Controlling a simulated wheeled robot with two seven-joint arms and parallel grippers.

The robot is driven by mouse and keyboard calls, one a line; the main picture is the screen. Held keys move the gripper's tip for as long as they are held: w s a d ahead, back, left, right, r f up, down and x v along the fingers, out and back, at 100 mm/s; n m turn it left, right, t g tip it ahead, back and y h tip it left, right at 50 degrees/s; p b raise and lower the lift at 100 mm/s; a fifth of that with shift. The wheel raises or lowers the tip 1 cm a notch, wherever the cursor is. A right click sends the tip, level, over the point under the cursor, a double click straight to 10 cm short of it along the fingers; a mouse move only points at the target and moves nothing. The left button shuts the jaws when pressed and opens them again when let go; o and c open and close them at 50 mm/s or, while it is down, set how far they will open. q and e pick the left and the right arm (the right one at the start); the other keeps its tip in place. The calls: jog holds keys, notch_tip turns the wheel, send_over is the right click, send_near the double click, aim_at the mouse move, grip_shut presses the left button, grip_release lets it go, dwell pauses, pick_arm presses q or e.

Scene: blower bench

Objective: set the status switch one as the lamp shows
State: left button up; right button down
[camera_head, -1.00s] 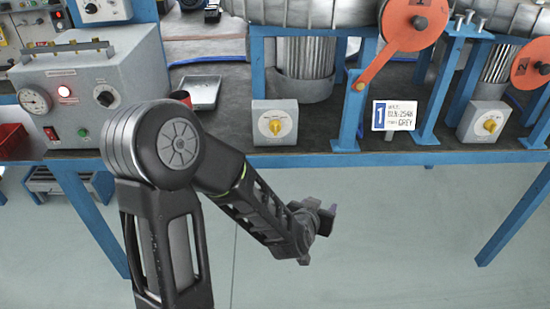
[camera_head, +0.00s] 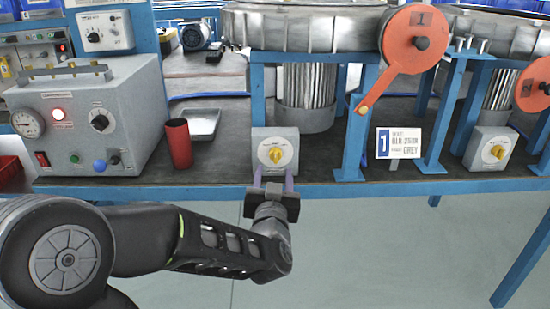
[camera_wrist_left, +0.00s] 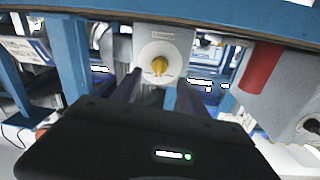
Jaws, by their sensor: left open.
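Status switch one is a grey box (camera_head: 287,143) with a yellow knob (camera_head: 275,154) on a white dial, at the bench's front edge. A card (camera_head: 398,143) marked 1 stands to its right. In the left wrist view the knob (camera_wrist_left: 160,66) is straight ahead, between the fingers and beyond them. My left gripper (camera_head: 274,181) is open and empty, just in front of and below the knob. Its fingers also show in the left wrist view (camera_wrist_left: 158,84). The lamp (camera_head: 58,113) on the grey cabinet is lit, whitish with a reddish rim. My right gripper is not in view.
The grey cabinet (camera_head: 125,88) with gauge and knobs stands at the left. A red cup (camera_head: 178,144) and a tray (camera_head: 203,124) are beside it. A blue stand leg (camera_head: 354,140) rises right of the switch. A second switch (camera_head: 490,148) is further right.

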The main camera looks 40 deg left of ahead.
aim_at(275, 160)
pick_arm(q)
jog(key=x, duration=0.6)
jog(key=shift+w+a, duration=0.15)
jog(key=shift+w, duration=0.15)
jog(key=shift+c, duration=0.2)
grip_shut()
